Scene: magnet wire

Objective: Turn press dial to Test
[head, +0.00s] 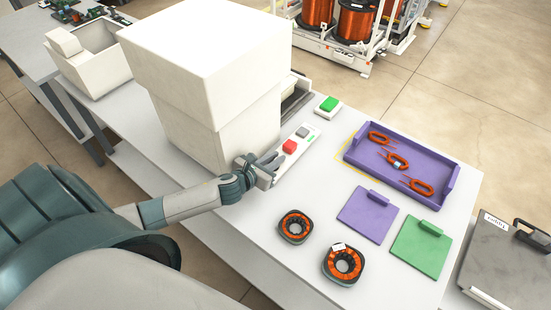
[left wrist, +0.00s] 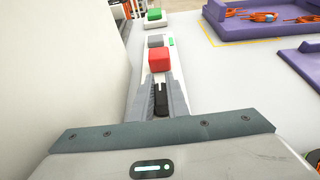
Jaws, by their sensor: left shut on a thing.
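The press (head: 205,90) is a large white block-shaped machine at the left of the table. Its narrow white control panel (head: 272,182) runs along its side and carries a red button (head: 289,146), a grey button (head: 302,132) and a small green mark. My left gripper (head: 270,165) is at the near end of this panel. In the left wrist view its fingers (left wrist: 163,92) are shut around the black dial (left wrist: 161,102), just below the red button (left wrist: 159,59). The fingers hide the dial in the head view. No dial markings are readable. My right gripper is not in view.
A green button on a white base (head: 328,104) stands beyond the panel. A purple tray (head: 451,185) holds several orange coils. Purple (head: 362,220) and green (head: 415,252) plates and two wound rings (head: 295,227) lie on the near table. The press wall stands close left of my gripper.

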